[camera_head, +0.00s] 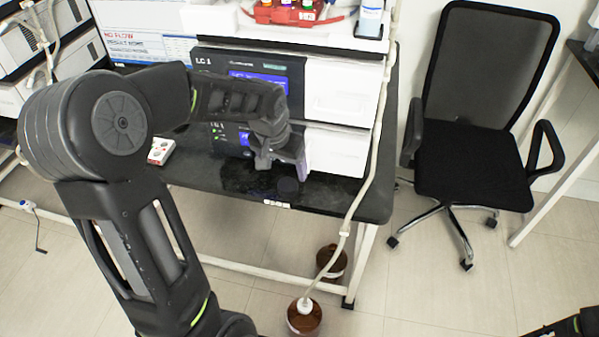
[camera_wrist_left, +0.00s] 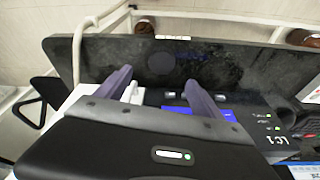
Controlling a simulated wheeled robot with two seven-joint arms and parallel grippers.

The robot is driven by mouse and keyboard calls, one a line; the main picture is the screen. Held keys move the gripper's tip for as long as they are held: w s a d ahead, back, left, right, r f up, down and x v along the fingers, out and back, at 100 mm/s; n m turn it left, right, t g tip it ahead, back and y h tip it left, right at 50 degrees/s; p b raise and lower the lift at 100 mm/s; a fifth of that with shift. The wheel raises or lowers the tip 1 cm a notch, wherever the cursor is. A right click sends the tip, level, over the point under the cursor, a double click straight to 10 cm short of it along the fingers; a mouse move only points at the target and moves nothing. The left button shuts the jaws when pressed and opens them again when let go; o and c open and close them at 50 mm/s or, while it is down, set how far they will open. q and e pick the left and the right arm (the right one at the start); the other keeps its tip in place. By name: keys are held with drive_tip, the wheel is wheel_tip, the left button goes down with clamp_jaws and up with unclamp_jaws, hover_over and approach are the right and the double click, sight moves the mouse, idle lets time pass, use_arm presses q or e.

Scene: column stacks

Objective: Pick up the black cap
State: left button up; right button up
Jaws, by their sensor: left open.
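The black cap (camera_head: 288,187) sits on the black bench top near its front edge, in front of the LC 1 instrument. It is dark on dark and hard to make out. In the left wrist view it shows as a dark disc (camera_wrist_left: 160,63) just beyond the fingertips, about midway between them. My left gripper (camera_head: 283,168) is above the bench, close to the cap. Its two fingers are spread and empty in the left wrist view (camera_wrist_left: 157,77). Only a bit of my right arm shows at the bottom right corner; its gripper is out of view.
The LC 1 instrument stack (camera_head: 335,95) stands right behind my left gripper. A red tray with vials (camera_head: 285,14) is on top. A pale tube (camera_head: 362,190) runs down past the bench edge to brown bottles (camera_head: 304,318) on the floor. A black chair (camera_head: 475,160) stands at the right.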

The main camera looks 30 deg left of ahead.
sight(288, 184)
use_arm(q)
drive_tip(key=shift+w, duration=0.2)
drive_tip(key=shift+s, duration=0.25)
drive_tip(key=shift+x, duration=1.3)
drive_tip(key=shift+s+p+x, duration=0.2)
drive_tip(key=shift+p+x, duration=0.2)
drive_tip(key=shift+x, duration=2.25)
